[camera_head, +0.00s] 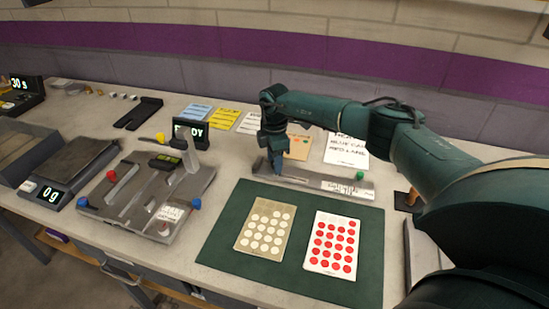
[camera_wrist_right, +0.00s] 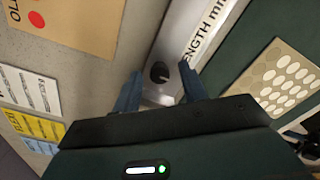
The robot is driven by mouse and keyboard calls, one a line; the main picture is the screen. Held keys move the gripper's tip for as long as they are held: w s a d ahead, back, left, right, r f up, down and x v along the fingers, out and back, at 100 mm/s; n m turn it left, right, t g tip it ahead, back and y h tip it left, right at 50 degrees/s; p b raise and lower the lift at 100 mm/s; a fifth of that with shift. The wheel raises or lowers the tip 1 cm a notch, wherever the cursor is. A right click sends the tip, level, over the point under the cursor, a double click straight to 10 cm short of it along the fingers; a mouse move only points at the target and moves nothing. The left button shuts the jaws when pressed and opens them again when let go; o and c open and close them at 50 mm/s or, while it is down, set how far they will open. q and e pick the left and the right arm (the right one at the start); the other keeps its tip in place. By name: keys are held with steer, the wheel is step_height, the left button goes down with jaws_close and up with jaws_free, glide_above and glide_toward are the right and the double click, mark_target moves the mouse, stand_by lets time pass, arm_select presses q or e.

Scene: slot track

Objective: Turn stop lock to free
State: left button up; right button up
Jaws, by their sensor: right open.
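My right gripper (camera_head: 274,165) is over the left end of a long grey track (camera_head: 315,182) behind the green mat. In the right wrist view the jaws (camera_wrist_right: 161,88) are open and empty. A small dark knob (camera_wrist_right: 160,72) on the grey track (camera_wrist_right: 180,22) shows between and just beyond the fingertips, apart from both. No label naming it as the stop lock is readable. The track's white strip (camera_wrist_right: 212,28) reads "LENGTH mm". A green knob (camera_head: 360,176) stands near the track's right end. My left gripper is out of view.
The green mat (camera_head: 225,250) in front bears a beige dotted card (camera_head: 244,243) and a red-dotted card (camera_head: 322,268).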

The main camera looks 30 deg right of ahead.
steer(key=shift+c, duration=0.3)
jaws_close()
